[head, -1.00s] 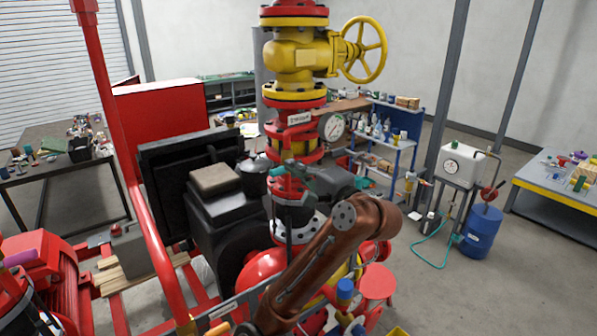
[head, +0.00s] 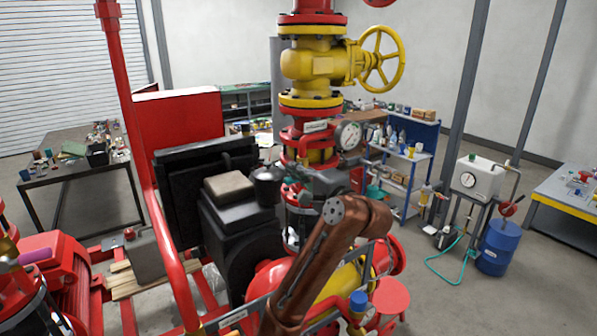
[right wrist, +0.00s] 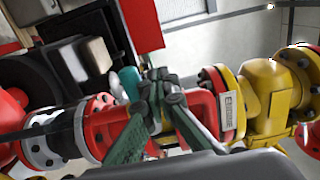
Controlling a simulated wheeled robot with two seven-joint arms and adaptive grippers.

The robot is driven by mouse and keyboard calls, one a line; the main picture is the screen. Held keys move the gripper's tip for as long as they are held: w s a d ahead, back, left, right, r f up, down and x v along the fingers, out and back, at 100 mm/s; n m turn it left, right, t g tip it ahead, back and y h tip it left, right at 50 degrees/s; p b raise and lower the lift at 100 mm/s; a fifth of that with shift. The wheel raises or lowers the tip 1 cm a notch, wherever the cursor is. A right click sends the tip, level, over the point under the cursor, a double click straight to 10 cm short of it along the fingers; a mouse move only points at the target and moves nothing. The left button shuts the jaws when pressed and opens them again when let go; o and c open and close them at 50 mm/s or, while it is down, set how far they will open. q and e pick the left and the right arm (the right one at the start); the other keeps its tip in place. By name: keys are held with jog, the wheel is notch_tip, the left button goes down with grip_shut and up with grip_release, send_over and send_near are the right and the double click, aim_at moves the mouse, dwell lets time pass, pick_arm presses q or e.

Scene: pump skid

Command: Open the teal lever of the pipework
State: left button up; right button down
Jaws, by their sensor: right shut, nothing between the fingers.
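The red and yellow pipework (head: 312,66) stands upright in the middle of the head view and lies across the right wrist view (right wrist: 203,108). A small teal part (right wrist: 130,82), probably the lever, shows in the right wrist view beside the red pipe section, just left of my fingertips. In the head view the right gripper (head: 298,188) is dark against the pipe. My left gripper is out of view.
A yellow handwheel (head: 380,62) and a pressure gauge (head: 348,135) stick out right of the pipe. A black box-shaped unit (head: 238,225) stands close on the left. A red slanted rail (head: 140,165) crosses further left. Open floor (head: 420,290) lies to the right.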

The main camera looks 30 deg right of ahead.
jog(key=shift+a+f+b, duration=0.2)
jog(key=shift+f+b, duration=0.2)
jog(key=shift+f, duration=0.15)
jog(key=shift+a+f+b, duration=0.2)
jog(key=shift+f+b, duration=0.2)
jog(key=shift+f, duration=0.1)
jog(key=shift+d+f+b, duration=0.1)
jog(key=shift+f+b, duration=0.8)
jog(key=shift+f, duration=0.15)
jog(key=d+f, duration=0.1)
jog(key=f, duration=0.1)
jog(key=d+f, duration=0.2)
jog(key=shift+w+d, duration=0.2)
jog(key=shift+a, duration=0.1)
jog(key=shift+s+a, duration=0.15)
jog(key=shift+a, duration=0.35)
jog(key=s+d+p, duration=0.1)
jog(key=s+p, duration=0.1)
jog(key=s, duration=0.6)
jog(key=shift+s+d+p, duration=0.15)
jog(key=shift+s+p, duration=0.2)
jog(key=shift+s, duration=0.05)
